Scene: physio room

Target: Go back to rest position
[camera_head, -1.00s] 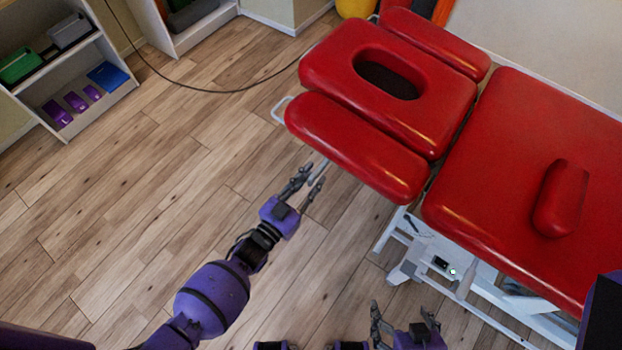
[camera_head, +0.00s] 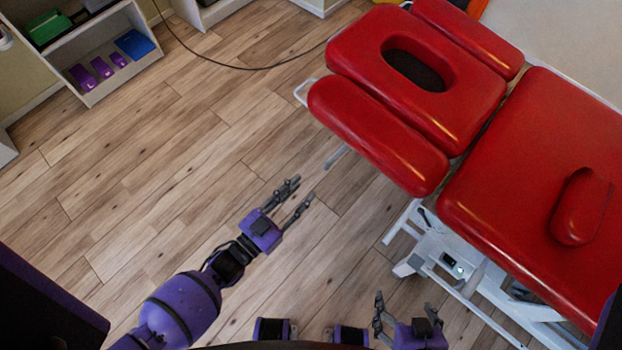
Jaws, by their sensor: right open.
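My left gripper (camera_head: 299,196) is on a purple arm that comes in from the lower left. Its two dark fingers are spread apart, with nothing between them. It is over the wooden floor, apart from the red treatment table (camera_head: 520,190) to its upper right. My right gripper (camera_head: 379,310) is low in the view, right of centre. Its fingers point up and stand apart, with nothing seen between them. It is close to the table's white metal frame; I cannot tell whether they touch.
The table has a head section with an oval face hole (camera_head: 413,70) and a red bolster (camera_head: 581,207) on top. A white shelf (camera_head: 107,86) with a green bin and purple and blue items stands at upper left. A black cable (camera_head: 235,67) crosses the floor. The left floor is clear.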

